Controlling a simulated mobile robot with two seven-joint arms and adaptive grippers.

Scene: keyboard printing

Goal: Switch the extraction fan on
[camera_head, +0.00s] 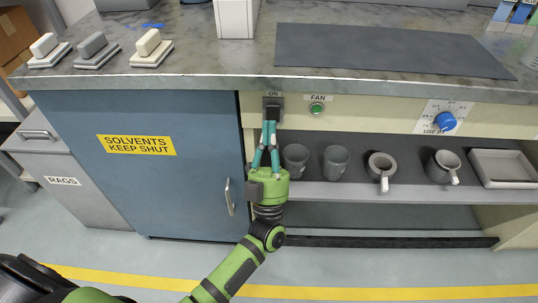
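The fan switch (273,106) is a dark block under the "ON" label on the cream panel below the worktop's front edge. A green round button or lamp (317,109) sits to its right under the "FAN" label (318,97). My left gripper (269,125) points up at the switch from below, with its teal fingertips together. The tips overlap the switch's lower edge in this view; I cannot tell whether they touch it. The switch's exact position, on or off, is too small to tell. My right gripper is not in view.
A blue dial (445,122) is on the panel at right. Several grey cups and mugs (336,162) stand on the shelf beside the gripper, with a tray (503,168) at right. The blue solvents cabinet (150,190) with its handle is on the left.

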